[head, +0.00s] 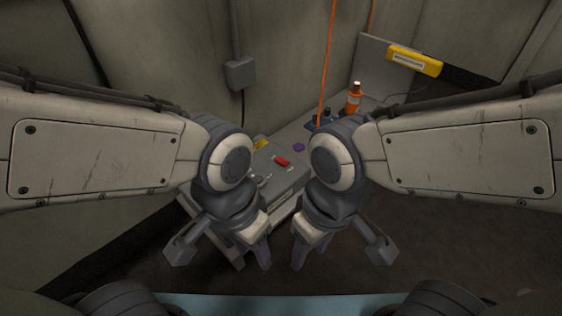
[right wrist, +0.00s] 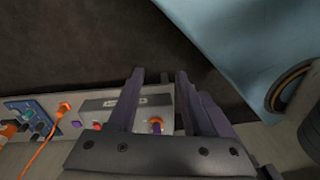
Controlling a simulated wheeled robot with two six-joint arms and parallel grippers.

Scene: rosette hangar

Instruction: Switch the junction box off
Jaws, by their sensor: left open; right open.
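A grey box (head: 283,181) with a red switch-like part (head: 281,160) on top sits low on the bench, between my forearms; it looks like the junction box. The same box seems to show in the right wrist view (right wrist: 92,106), with a pale label and an orange round part (right wrist: 155,121) near my fingers. My left gripper (head: 252,256) is open and empty, in front of and below the box. My right gripper (head: 309,252) is open and empty beside it, and its fingers (right wrist: 160,75) also show in the right wrist view. My arms hide the box's sides.
The bench carries an orange bottle (head: 354,97), blue parts (head: 325,118) and a purple piece (head: 299,147). An orange cable (head: 327,60) hangs over it. A small grey box (head: 240,74) is on the wall. A yellow sign (head: 414,61) stands at the back right.

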